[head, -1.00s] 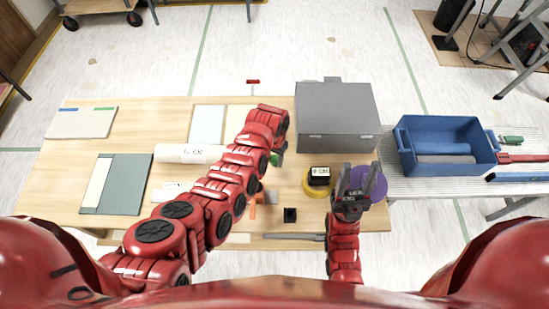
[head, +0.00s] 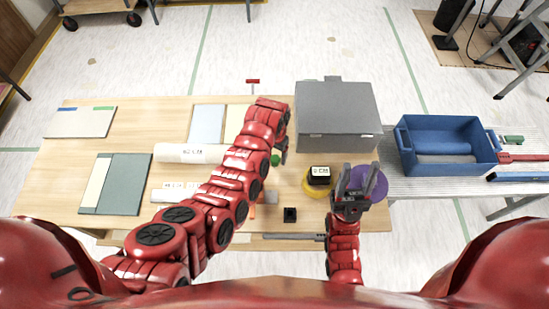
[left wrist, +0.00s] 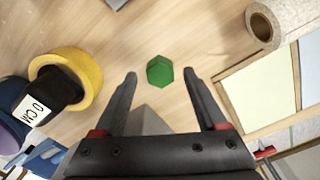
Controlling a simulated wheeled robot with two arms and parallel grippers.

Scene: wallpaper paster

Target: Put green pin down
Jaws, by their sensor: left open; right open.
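The green pin (head: 277,160) shows just right of my left forearm in the head view, near the middle of the table. In the left wrist view the green pin (left wrist: 160,71) appears as a small hexagonal shape against the wooden top, seen from above. My left gripper (left wrist: 160,76) is open, its fingertips apart on either side of the pin in that view, with visible gaps and no contact. My right gripper (head: 360,182) is open and empty above the table's right side.
A yellow tape roll (left wrist: 83,75) with a dark labelled block (left wrist: 55,90) lies left of the pin in the wrist view. A paper roll (left wrist: 265,25) lies at upper right. A grey box (head: 338,112) and blue bin (head: 405,148) stand on the right. The wooden table (head: 60,170) is partly bare.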

